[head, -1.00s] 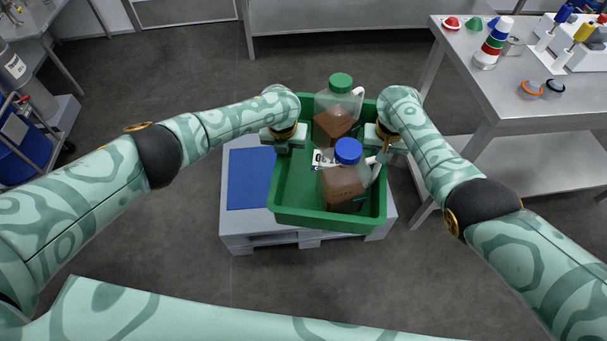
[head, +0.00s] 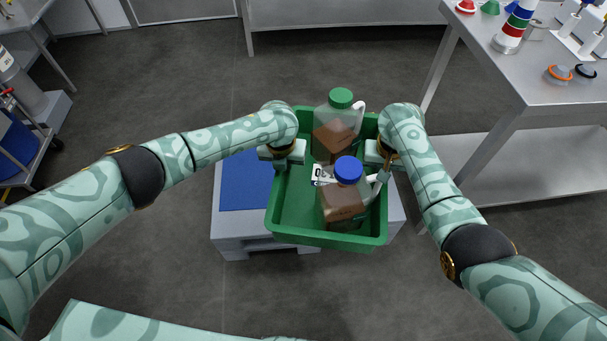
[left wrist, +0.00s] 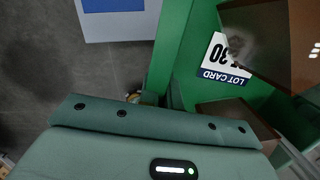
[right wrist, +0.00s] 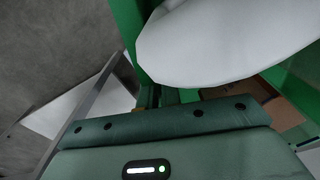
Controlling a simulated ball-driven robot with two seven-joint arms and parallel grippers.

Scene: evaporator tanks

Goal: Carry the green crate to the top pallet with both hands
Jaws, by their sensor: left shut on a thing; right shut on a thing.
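The green crate (head: 290,205) is in the middle of the head view, in front of me. It holds a green-capped jug (head: 336,125) and a blue-capped jug (head: 345,195), both with brown contents, and a white lot card (left wrist: 228,60). My left gripper (head: 284,155) is shut on the crate's left wall. My right gripper (head: 382,156) is shut on its right wall. The grey pallet (head: 232,235) with a blue patch (head: 246,182) shows below and left of the crate. The crate covers much of the pallet, and I cannot tell the gap between them.
A steel table (head: 550,92) stands at the right, with several coloured items on it. A blue drum (head: 18,150) on a cart is at the far left. A grey bench (head: 340,22) is at the back. Open floor lies in front of and left of the pallet.

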